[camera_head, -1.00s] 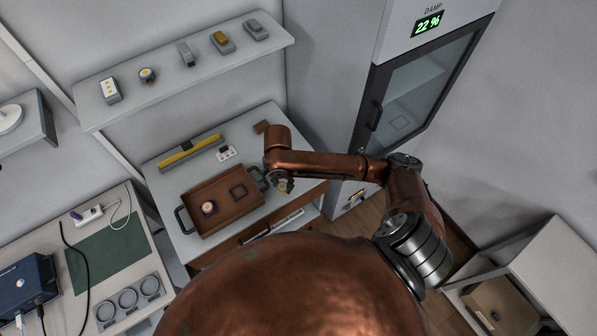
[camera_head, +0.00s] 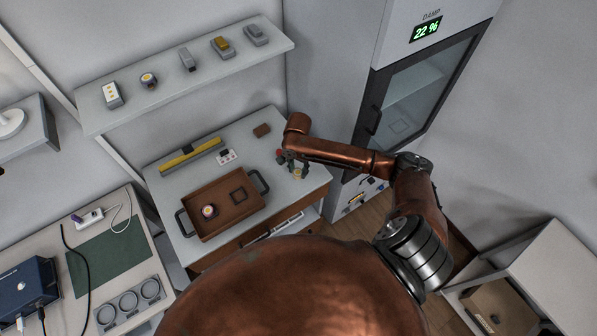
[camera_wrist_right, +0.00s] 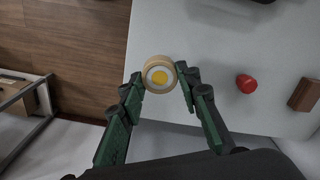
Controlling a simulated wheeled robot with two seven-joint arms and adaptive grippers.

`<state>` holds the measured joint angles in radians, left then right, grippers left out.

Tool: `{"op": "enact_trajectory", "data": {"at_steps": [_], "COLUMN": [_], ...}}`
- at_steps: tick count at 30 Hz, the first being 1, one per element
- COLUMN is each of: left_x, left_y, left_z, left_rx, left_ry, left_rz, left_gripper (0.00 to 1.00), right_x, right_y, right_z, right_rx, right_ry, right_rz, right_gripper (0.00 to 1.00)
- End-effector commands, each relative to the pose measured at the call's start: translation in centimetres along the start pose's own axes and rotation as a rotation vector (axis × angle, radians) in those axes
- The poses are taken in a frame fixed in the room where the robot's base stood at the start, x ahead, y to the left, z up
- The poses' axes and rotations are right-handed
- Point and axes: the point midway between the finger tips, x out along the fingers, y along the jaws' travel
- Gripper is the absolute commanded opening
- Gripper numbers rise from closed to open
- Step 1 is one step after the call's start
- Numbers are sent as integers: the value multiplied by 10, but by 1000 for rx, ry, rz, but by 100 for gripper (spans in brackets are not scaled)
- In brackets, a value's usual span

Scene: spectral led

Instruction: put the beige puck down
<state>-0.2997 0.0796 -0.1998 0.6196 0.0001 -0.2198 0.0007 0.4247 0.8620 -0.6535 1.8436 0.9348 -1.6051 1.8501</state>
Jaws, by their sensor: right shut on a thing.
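The beige puck (camera_wrist_right: 159,74) has a white face with a yellow centre. In the right wrist view it sits between the fingertips of my right gripper (camera_wrist_right: 162,83), which is shut on it. In the head view the puck (camera_head: 298,173) shows small at the tips of my right gripper (camera_head: 298,170), over the right part of the white table (camera_head: 298,195), near its right edge. Whether the puck touches the tabletop I cannot tell. My left gripper is not in view.
A brown tray (camera_head: 222,221) with dark handles stands left of my gripper and holds another puck (camera_head: 209,211). A red piece (camera_wrist_right: 246,83) and a brown block (camera_wrist_right: 303,95) lie on the table. A glass-door cabinet (camera_head: 407,90) stands at the right.

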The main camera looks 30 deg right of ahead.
Motion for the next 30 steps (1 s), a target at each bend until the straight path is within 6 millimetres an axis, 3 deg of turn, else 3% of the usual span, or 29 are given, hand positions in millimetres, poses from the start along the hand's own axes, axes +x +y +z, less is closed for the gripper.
{"op": "enact_trajectory", "data": {"at_steps": [6, 13, 18, 30], "left_x": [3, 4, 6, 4], "left_y": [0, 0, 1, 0], "left_z": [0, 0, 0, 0], "left_rx": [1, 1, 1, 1], "left_ry": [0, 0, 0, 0], "left_rz": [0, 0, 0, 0], "left_gripper": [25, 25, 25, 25], "right_x": [27, 39, 64, 70], "right_y": [-11, -16, -15, -15], "right_z": [-20, -28, -27, -27], "right_rx": [2, 1, 1, 0], "right_ry": [1, 1, 1, 1], "right_rz": [0, 0, 0, -1], "right_gripper": [2, 2, 2, 2]}}
